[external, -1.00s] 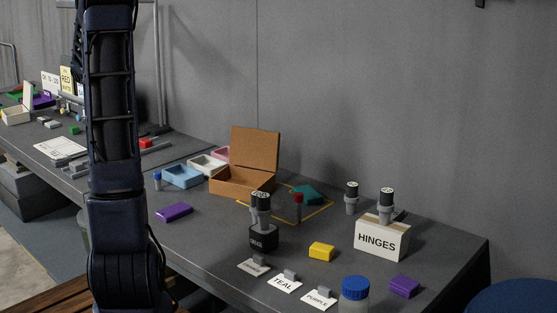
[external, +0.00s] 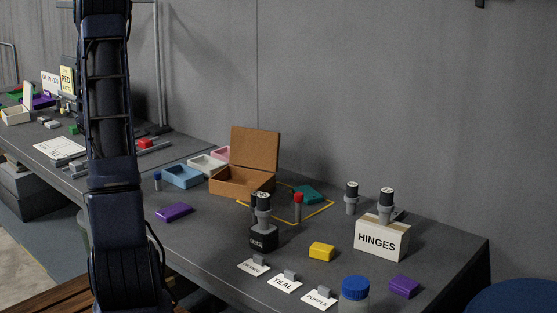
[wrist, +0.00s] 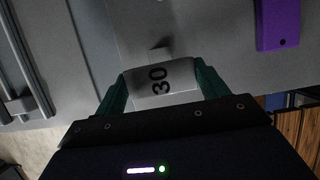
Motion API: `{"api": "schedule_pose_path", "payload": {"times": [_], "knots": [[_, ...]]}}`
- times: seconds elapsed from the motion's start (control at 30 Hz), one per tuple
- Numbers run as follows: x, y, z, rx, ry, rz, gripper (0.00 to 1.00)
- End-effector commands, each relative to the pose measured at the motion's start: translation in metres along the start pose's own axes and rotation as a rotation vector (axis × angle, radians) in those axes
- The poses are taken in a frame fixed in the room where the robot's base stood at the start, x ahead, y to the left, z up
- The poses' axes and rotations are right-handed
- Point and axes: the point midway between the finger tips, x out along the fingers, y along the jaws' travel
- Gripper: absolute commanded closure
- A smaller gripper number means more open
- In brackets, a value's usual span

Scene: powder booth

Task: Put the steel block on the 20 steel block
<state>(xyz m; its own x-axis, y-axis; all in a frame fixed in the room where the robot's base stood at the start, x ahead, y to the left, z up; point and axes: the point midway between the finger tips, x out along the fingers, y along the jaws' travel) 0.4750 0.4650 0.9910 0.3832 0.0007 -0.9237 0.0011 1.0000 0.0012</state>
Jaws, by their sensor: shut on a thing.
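My gripper (wrist: 163,75) is shut on a grey steel block (wrist: 170,84) marked "30", with a dark green finger at each side of it. The block is in the middle of the wrist view, over the grey table top. A small grey shape (wrist: 160,53) shows just beyond it; I cannot tell whether it is a separate block. In the external view my arm hides the gripper and the held block. No block marked 20 can be read in either view. Small grey pieces (external: 76,167) lie on the table left of my arm, their marks too small to read.
A purple block (wrist: 278,22) is at the upper right of the wrist view, and grey rails (wrist: 22,75) are at the left. In the external view, an open cardboard box (external: 240,184), blue tray (external: 183,177), yellow block (external: 321,251) and HINGES box (external: 382,240) stand right of my arm.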

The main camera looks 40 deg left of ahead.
Motion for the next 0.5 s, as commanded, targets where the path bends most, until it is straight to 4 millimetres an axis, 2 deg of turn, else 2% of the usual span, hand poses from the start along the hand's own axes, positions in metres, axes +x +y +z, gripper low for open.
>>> {"api": "schedule_pose_path", "payload": {"times": [0.23, 0.5], "knots": [[0.03, 0.0, -0.013, -0.002, 0.001, -0.002, 0.62], [0.032, 0.0, -0.014, 0.0, 0.001, -0.001, 0.62]]}}
